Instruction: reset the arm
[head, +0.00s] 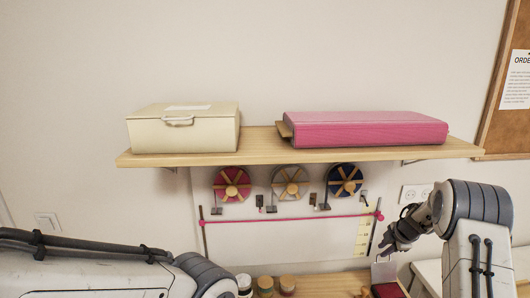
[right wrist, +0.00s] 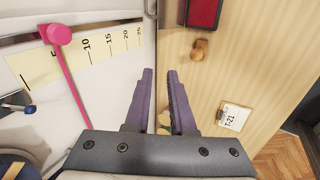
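My right gripper (head: 388,247) is at the lower right in the head view, below the right end of the wooden shelf. In the right wrist view its two dark fingers (right wrist: 159,78) stand a little apart with nothing held between them. My right arm (head: 475,215) comes in from the lower right. My left arm (head: 90,270) lies across the lower left of the head view. My left gripper is out of view.
The wall shelf (head: 270,145) holds a cream box (head: 182,132) and a pink box (head: 365,132). Below it are several spools (head: 290,182) and a pink rod (head: 290,217). A red object (right wrist: 205,12) and a small tag (right wrist: 234,117) lie on the wooden surface (right wrist: 262,55).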

